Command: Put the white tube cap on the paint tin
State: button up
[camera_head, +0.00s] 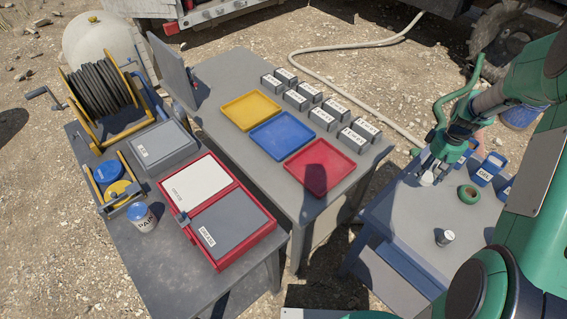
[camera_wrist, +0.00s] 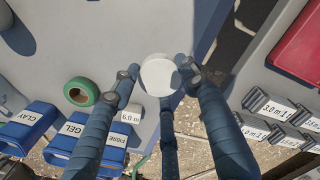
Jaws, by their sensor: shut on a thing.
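The white tube cap (camera_head: 426,179) is a small white round piece at my gripper, over the grey table at the right. In the wrist view the cap (camera_wrist: 159,74) sits between the fingertips, its round face toward the camera. My gripper (camera_head: 431,170) is shut on it; the fingers (camera_wrist: 160,78) also show in the wrist view. I cannot tell whether the cap touches the table. The paint tin (camera_head: 143,220), a small cylinder with a blue top and a white "PAI..." label, stands upright on the left table, far from my gripper. It is not in the wrist view.
A green ring (camera_head: 468,193), a small cylinder (camera_head: 445,238) and blue labelled bins (camera_head: 488,168) are near my gripper. Between it and the tin lie a table with coloured trays (camera_head: 283,137) and labelled grey blocks, and a red case (camera_head: 250,240). A hose reel (camera_head: 99,88) stands behind the tin.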

jog(key=w+a+r+n, duration=0.1)
jog(key=w+a+n, duration=0.2)
jog(key=a, duration=1.5)
jog(key=w+a+r+n, duration=0.15)
jog(key=w+a, duration=0.25)
jog(key=a, duration=1.3)
jog(key=s+a+n, duration=0.2)
jog(key=s+a, duration=0.2)
jog(key=a, duration=0.9)
jog(key=s+a+n, duration=0.3)
jog(key=s+a, duration=0.1)
jog(key=a, duration=0.8)
jog(key=s+a+r+n, duration=0.2)
jog(key=s+a+n, duration=0.3)
jog(key=s+a, duration=2)
jog(key=shift+s+a+r+p, duration=0.15)
jog(key=shift+s+a+p, duration=0.25)
jog(key=shift+a, duration=0.35)
jog(key=b, duration=0.2)
send_over(137, 211)
jog(key=shift+a+f, duration=0.15)
jog(key=shift+f, duration=0.6)
